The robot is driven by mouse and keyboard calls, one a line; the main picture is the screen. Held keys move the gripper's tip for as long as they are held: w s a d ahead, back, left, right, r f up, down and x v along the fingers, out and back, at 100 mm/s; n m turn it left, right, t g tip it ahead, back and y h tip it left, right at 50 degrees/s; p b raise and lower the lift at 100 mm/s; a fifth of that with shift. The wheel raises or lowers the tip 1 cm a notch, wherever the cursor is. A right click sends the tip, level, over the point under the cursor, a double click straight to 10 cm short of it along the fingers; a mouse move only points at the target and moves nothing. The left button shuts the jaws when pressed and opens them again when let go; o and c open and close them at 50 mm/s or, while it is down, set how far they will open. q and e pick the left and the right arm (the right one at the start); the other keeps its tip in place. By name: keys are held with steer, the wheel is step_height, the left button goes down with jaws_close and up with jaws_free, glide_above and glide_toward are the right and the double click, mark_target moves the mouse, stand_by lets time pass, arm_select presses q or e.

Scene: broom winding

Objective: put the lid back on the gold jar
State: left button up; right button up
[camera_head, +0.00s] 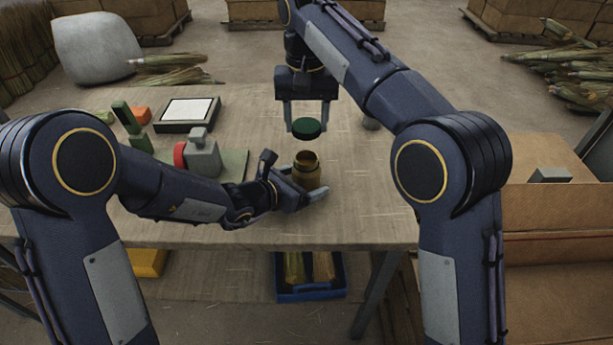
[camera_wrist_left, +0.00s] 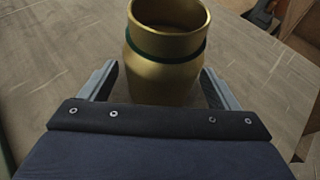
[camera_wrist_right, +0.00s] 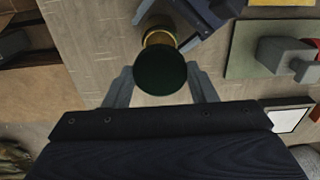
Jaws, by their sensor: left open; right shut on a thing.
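The gold jar (camera_head: 307,171) stands upright on the table with its mouth uncovered. It also shows in the left wrist view (camera_wrist_left: 168,75), with a dark green band below the rim. My left gripper (camera_head: 300,198) is open, low over the table, with its fingers on either side of the jar. The dark green lid (camera_head: 306,128) is in my right gripper (camera_head: 307,122), which is shut on it. The lid is held above the jar, apart from it. In the right wrist view the lid (camera_wrist_right: 160,70) hides part of the jar (camera_wrist_right: 160,37).
A grey device with a red knob (camera_head: 202,155) sits on a green mat left of the jar. A white-topped tray (camera_head: 187,113) and green and orange blocks lie behind it. A blue crate (camera_head: 311,291) is below the table.

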mark_target(306, 139)
arm_select(q)
steer(key=shift+w+d+f, duration=0.2)
steer(key=shift+w+d, duration=0.2)
steer(key=c, duration=1.4)
steer(key=shift+c, duration=0.2)
arm_select(e)
steer(key=shift+f, duration=2.5)
steer(key=shift+s+f, duration=0.1)
steer(key=shift+f, duration=0.8)
steer(key=shift+f, duration=0.5)
